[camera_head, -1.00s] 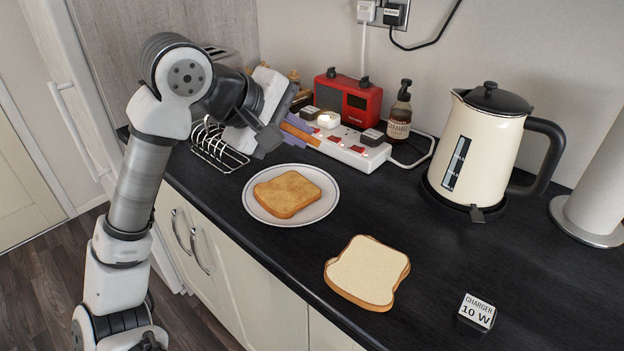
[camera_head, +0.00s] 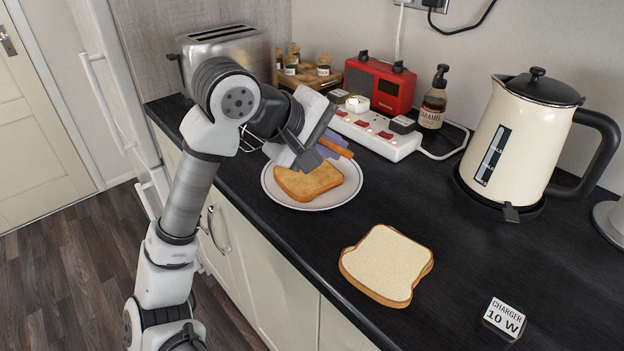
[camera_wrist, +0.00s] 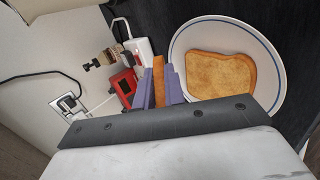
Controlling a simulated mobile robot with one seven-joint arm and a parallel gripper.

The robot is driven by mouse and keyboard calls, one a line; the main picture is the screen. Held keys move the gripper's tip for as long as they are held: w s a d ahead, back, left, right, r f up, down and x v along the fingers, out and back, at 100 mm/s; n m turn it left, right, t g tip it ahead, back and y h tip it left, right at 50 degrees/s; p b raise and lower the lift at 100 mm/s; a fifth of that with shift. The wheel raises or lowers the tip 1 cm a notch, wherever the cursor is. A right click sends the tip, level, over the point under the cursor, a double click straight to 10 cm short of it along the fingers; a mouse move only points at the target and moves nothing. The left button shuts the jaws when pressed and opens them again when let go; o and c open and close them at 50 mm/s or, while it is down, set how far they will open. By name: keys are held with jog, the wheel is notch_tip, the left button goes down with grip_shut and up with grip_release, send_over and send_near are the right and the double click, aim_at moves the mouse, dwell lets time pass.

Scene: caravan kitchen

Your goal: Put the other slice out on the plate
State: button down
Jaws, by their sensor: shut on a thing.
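My gripper (camera_head: 334,143), with purple finger pads, is shut on a browned slice of toast (camera_head: 336,149), seen nearly edge-on. The wrist view shows this held slice (camera_wrist: 158,78) upright between the pads. It appears at the far edge of the white plate (camera_head: 347,190); its exact height is unclear. Another toasted slice (camera_head: 305,182) lies flat on the plate, partly behind my gripper in the head view. The wrist view shows the flat slice (camera_wrist: 220,72) and the blue-ringed plate (camera_wrist: 271,51) to the right of the held slice.
A pale bread slice (camera_head: 387,264) lies on the black counter, with a charger block (camera_head: 504,319) nearby. Behind the plate are a power strip (camera_head: 378,134), red radio (camera_head: 380,83) and sauce bottle (camera_head: 433,102). A kettle (camera_head: 520,140) stands right; a toaster (camera_head: 228,48) stands back left.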

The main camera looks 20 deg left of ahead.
jog(key=shift+f+b, duration=1.5)
jog(key=shift+b, duration=0.3)
jog(key=shift+r, duration=0.1)
jog(key=c, duration=1.6)
grip_release()
jog(key=p+v, duration=0.1)
jog(key=v, duration=0.7)
